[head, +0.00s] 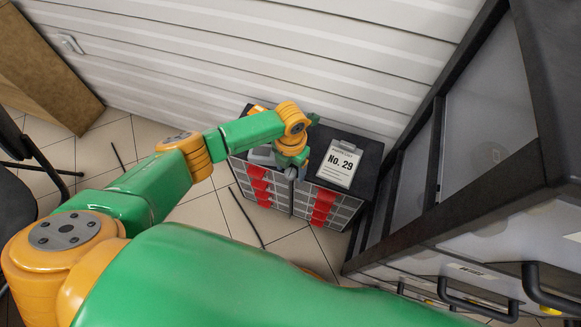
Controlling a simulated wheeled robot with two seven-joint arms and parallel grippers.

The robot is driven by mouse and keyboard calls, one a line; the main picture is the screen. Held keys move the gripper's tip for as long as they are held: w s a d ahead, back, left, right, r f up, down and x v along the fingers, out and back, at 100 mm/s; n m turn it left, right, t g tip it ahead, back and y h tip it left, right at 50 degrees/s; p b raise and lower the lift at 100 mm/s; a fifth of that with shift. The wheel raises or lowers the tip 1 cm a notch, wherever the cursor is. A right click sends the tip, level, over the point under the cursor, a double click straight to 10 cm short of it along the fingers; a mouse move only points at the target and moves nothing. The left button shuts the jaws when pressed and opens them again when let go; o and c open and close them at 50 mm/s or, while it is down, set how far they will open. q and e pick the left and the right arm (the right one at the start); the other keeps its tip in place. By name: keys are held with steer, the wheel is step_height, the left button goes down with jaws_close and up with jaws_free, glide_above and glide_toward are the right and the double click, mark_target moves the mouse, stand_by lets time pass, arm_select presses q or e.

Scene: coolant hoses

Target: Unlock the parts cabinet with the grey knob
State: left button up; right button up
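The parts cabinet (371,160) is a low black unit against the white wall, with grey drawers and red strips on its front. My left gripper (301,172) points down at the upper front edge of the cabinet, near the middle between its two drawer columns. The gripper is small and partly hidden by its own wrist, so I cannot tell whether it is open or touches anything. I cannot make out the grey knob; the gripper and wrist cover that part of the front. My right gripper is not in view.
A sign reading No. 29 (339,164) is on the cabinet top, and a grey item (262,155) sits left of my wrist. A large black-framed rack (430,190) with handled drawers stands close on the right. Thin dark rods (247,218) lie on the tiled floor.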

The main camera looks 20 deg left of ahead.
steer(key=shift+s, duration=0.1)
arm_select(q)
step_height(320, 180, up, 6)
steer(key=p, duration=0.2)
steer(key=shift+r+p, duration=0.2)
steer(key=shift+p, duration=0.15)
steer(key=shift+r, duration=0.4)
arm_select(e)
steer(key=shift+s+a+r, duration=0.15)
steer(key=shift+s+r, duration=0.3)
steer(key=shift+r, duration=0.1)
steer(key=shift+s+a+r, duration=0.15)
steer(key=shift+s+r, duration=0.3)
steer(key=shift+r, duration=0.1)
